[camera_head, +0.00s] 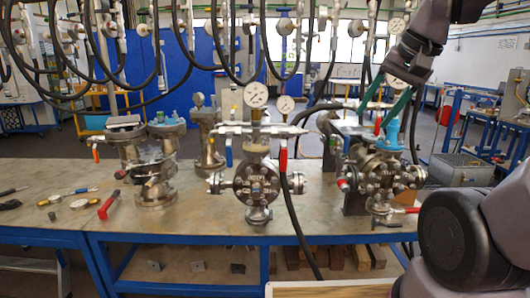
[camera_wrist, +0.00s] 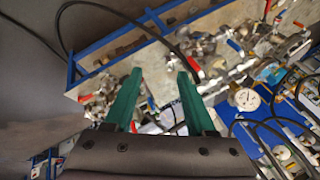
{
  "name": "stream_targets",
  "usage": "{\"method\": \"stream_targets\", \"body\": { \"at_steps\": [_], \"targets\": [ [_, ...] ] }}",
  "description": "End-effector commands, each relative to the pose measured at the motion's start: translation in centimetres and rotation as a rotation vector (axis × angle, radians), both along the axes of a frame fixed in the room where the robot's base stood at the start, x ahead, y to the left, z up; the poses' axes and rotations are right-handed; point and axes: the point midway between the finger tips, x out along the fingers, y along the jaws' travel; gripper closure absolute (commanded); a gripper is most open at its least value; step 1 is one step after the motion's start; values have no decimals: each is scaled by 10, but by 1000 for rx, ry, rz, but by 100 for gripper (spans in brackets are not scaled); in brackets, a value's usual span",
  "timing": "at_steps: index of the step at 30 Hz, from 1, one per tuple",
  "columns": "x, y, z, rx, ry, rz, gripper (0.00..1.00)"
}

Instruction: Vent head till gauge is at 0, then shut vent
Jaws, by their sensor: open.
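My gripper (camera_head: 375,117) is at the upper right, above the right-hand flanged vessel (camera_head: 382,178). Its green fingers are apart and empty; they also show in the wrist view (camera_wrist: 160,76). The middle flanged vessel (camera_head: 256,185) carries a round white gauge (camera_head: 256,95), with a smaller gauge (camera_head: 285,104) beside it. Their needle readings are too small to tell. Its crossbar has a blue handle (camera_head: 229,157) and a red handle (camera_head: 283,160), both hanging down. The right-hand vessel has a red handle (camera_head: 378,122) below my fingers. Which handle is the vent cannot be told.
A steel-topped bench (camera_head: 205,200) holds the vessels. Another vessel assembly (camera_head: 155,185) stands at left, near a loose red-handled tool (camera_head: 109,205). Black hoses (camera_head: 225,60) hang over the bench. Bare bench top lies between the left and middle vessels.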

Motion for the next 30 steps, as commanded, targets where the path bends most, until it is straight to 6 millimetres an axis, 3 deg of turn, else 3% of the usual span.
{"method": "stream_targets", "body": {
  "at_steps": [6, 30],
  "targets": [
    [-4, -19, 24, -106, -166, 66, 44],
    [-4, -20, 25, -110, -171, 69, 44]
  ]
}}
